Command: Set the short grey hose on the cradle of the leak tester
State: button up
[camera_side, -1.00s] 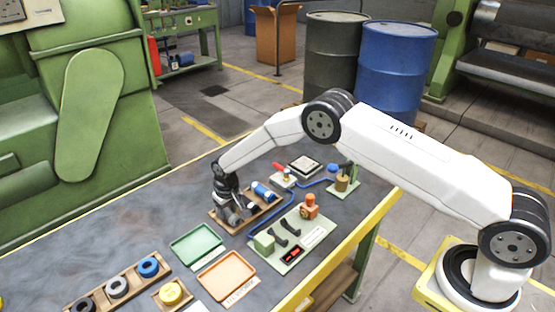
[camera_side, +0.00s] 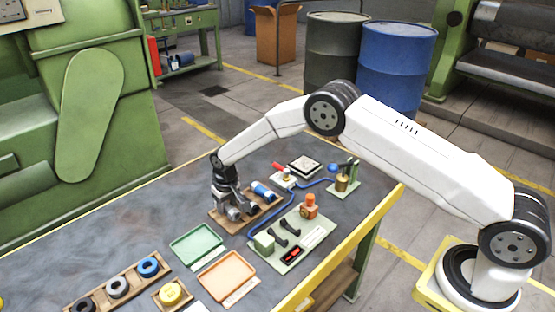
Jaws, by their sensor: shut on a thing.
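My gripper (camera_side: 230,207) points down over the left end of a wooden tray (camera_side: 215,222) on the bench. It is shut on a short grey hose (camera_side: 235,213), partly hidden by the fingers. I cannot tell whether the hose is clear of the tray. The leak tester (camera_side: 292,262) is a pale green plate to the right of the tray. Its cradle (camera_side: 285,233) shows as two black supports, empty, between a green block (camera_side: 264,243) and an orange-topped clamp (camera_side: 310,206).
A blue hose piece (camera_side: 263,191) lies in the tray's far end. A blue tube (camera_side: 283,212) runs between tray and tester. Green (camera_side: 197,243) and orange (camera_side: 227,277) trays lie nearer. A rack with rings (camera_side: 117,287) stands at front left.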

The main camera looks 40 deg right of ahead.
jog(key=shift+r, duration=1.35)
jog(key=shift+s, duration=0.1)
jog(key=shift+s+d+r+m, duration=0.2)
jog(key=shift+s+d+m, duration=0.15)
jog(key=shift+m, duration=0.25)
jog(key=shift+s+d+r+m, duration=0.2)
jog(key=shift+s+m, duration=0.25)
jog(key=shift+m, duration=0.15)
jog(key=s+d+r+m, duration=0.2)
jog(key=s+d+m, duration=0.1)
jog(key=s+m, duration=0.4)
jog(key=s+d+r+m+g+h, duration=0.1)
jog(key=s+d+r+m, duration=0.1)
jog(key=s+m, duration=0.5)
jog(key=shift+s+d+m, duration=0.15)
jog(key=shift+d+m, duration=0.25)
jog(key=shift+m, duration=0.4)
jog(key=shift+f, duration=4.25)
